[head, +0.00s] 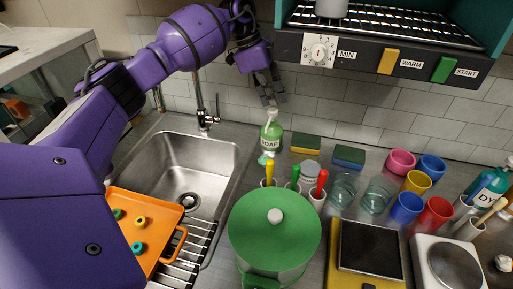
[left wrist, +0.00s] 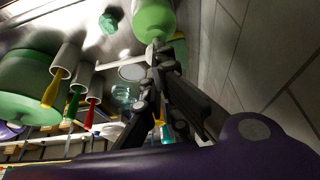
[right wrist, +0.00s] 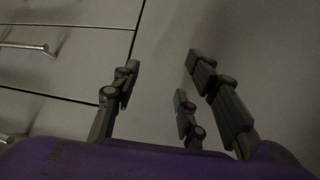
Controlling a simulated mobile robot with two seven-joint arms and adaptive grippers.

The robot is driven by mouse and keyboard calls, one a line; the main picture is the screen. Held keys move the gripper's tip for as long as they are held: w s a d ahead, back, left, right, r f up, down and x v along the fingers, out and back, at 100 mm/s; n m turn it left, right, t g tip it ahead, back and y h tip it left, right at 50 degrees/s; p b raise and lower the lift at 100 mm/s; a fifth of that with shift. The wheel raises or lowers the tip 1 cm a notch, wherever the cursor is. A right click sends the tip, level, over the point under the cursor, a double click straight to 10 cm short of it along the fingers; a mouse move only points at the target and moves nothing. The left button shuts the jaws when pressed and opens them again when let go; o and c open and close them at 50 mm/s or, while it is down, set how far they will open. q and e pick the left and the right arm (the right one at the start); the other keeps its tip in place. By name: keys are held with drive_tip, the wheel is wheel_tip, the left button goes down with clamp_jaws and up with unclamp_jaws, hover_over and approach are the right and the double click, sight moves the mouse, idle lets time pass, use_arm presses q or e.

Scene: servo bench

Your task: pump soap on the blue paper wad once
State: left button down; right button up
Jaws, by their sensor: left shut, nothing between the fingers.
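The bottle also shows at the top of the left wrist view (left wrist: 154,18). A small blue-green paper wad (head: 264,159) lies in front of the bottle's base, and it also shows in the left wrist view (left wrist: 110,21). My left gripper (head: 272,100) is shut and empty, fingers pointing down just above the pump top; contact cannot be told. My right gripper (right wrist: 165,75) is open, away from the counter, by a plain grey surface.
Cups holding coloured-handled tools (head: 318,190) and a green lidded bin (head: 275,225) stand in front of the bottle. Two sponges (head: 306,144) lie to its right. The sink (head: 185,165) is at left, with its faucet (head: 205,115). An oven (head: 390,55) overhangs at upper right.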

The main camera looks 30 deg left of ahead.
use_arm(q)
drive_tip(key=shift+r+p, duration=0.7)
drive_tip(key=shift+r, duration=0.9)
wheel_tip(320, 180, up, 3)
drive_tip(key=shift+r+p, duration=0.1)
drive_tip(key=shift+p, duration=0.55)
use_arm(e)
drive_tip(key=r, duration=0.1)
drive_tip(key=w+r, duration=0.1)
drive_tip(key=r, duration=0.1)
drive_tip(key=shift+w+d+r, duration=0.2)
drive_tip(key=shift+w+d, duration=0.05)
drive_tip(key=shift+w, duration=0.1)
drive_tip(key=shift+a+t, duration=0.15)
drive_tip(key=shift+t, duration=0.15)
